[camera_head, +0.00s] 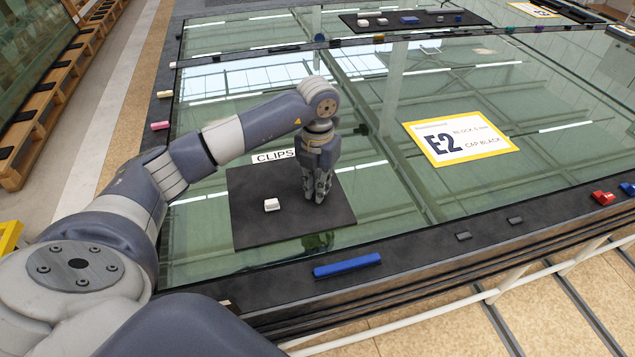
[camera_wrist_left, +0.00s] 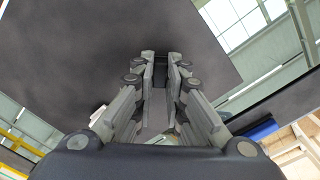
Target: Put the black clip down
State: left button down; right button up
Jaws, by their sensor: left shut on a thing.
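My left gripper (camera_head: 318,196) points down at the right part of the dark mat (camera_head: 250,228), beneath the "CLIPS" label (camera_head: 274,156). In the left wrist view the left gripper (camera_wrist_left: 161,73) is shut on the black clip (camera_wrist_left: 160,69), a small dark piece between the fingertips. The clip is hard to pick out against the dark mat (camera_wrist_left: 80,60). I cannot tell whether it touches the mat. A white clip (camera_head: 271,204) lies on the mat to the left of the gripper. My right gripper is not in view.
A blue bar (camera_head: 347,265) lies on the dark front frame edge, with two small dark blocks (camera_head: 463,236) and red pieces (camera_head: 603,197) further right. An "E2" sign (camera_head: 460,138) lies on the glass. Another dark mat (camera_head: 463,17) with small pieces is at the back.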

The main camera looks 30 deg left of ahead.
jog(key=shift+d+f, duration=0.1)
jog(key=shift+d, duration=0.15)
pick_arm(q)
jog(key=c, duration=2.1)
grip_release()
jog(key=shift+f, duration=0.15)
jog(key=o, duration=0.5)
jog(key=shift+c, duration=0.2)
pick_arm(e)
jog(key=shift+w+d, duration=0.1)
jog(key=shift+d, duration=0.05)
pick_arm(q)
jog(key=shift+r, duration=0.6)
notch_tip(320, 180, up, 11)
jog(key=b, duration=0.2)
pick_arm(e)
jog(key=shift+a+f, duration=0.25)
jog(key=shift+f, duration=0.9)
pick_arm(q)
jog(key=shift+r, duration=0.1)
